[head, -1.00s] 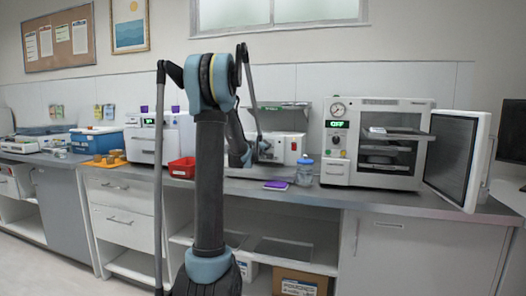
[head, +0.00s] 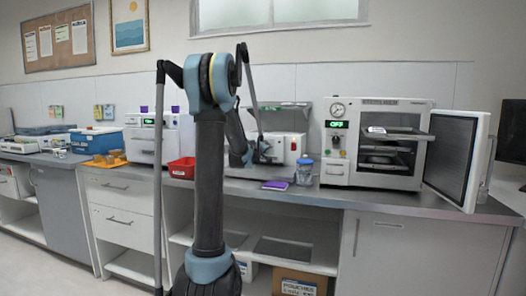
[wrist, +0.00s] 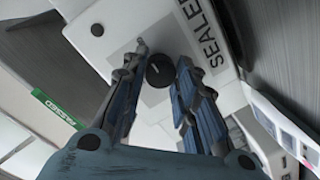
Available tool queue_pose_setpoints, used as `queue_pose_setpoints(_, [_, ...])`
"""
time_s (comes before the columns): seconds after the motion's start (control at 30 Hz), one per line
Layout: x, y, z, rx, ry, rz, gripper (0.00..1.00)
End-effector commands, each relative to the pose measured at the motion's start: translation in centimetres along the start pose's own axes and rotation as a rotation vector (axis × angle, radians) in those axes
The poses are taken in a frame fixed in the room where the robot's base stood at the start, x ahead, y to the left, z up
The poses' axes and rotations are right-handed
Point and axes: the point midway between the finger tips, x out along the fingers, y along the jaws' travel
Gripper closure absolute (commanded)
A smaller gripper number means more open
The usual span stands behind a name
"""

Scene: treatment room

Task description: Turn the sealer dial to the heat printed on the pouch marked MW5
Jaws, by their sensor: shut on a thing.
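The sealer (head: 291,143) is a white box on the counter, behind my arm in the head view. Its white face, with part of a "SEALER" label, fills the top of the wrist view (wrist: 185,22). The round black sealer dial (wrist: 158,71) has a small light mark on it. My gripper (wrist: 160,63) has its two fingers on either side of the dial and is shut on it. In the head view my gripper (head: 261,147) is small at the sealer's front. I cannot make out a pouch marked MW5 or any printed heat in these views.
A purple pad (head: 276,185) and a blue-lidded jar (head: 304,172) lie near the sealer on the counter. A red bin (head: 181,168) stands to the left. An oven-like machine (head: 336,168) with its door (head: 455,155) open stands to the right.

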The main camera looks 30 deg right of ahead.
Motion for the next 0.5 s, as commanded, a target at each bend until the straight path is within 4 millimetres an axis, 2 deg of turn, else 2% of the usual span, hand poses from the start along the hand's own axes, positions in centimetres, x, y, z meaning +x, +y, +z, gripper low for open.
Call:
queue_pose_setpoints(0.03, [-0.06,-0.12,0.11,0.002,-0.002,0.0,0.66])
queue_pose_setpoints(0.1, [-0.04,-0.1,0.09,0.001,-0.002,0.0,0.51])
queue_pose_setpoints(0.5, [-0.28,-0.03,0.01,0.0,0.0,0.0,0.51])
